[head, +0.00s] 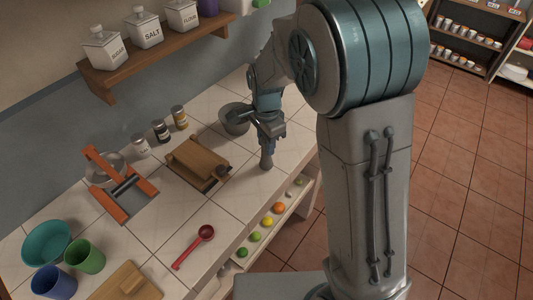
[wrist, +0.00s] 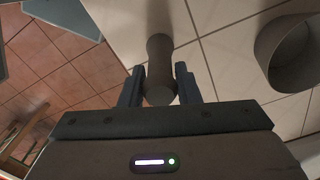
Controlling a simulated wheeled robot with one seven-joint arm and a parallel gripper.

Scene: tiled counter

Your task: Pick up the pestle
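The pestle (head: 267,157) is a grey-brown, narrow-waisted rod, upright near the counter's front edge. In the wrist view, the pestle (wrist: 160,72) is between the two fingers of my gripper (wrist: 160,86), with its near end towards the palm. Both fingers appear to meet its sides, with no clear gap. In the head view my gripper (head: 268,130) is just above the pestle's lower part and hides its top. The lower end is at or very near the tiles; I cannot tell if it touches.
A grey mortar (head: 235,120) stands just left of my gripper and also shows in the wrist view (wrist: 288,50). A wooden board (head: 196,163), a red ladle (head: 194,247) and spice jars (head: 161,130) are further left. A wall shelf (head: 160,55) is above; a fruit drawer (head: 270,222) is in front.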

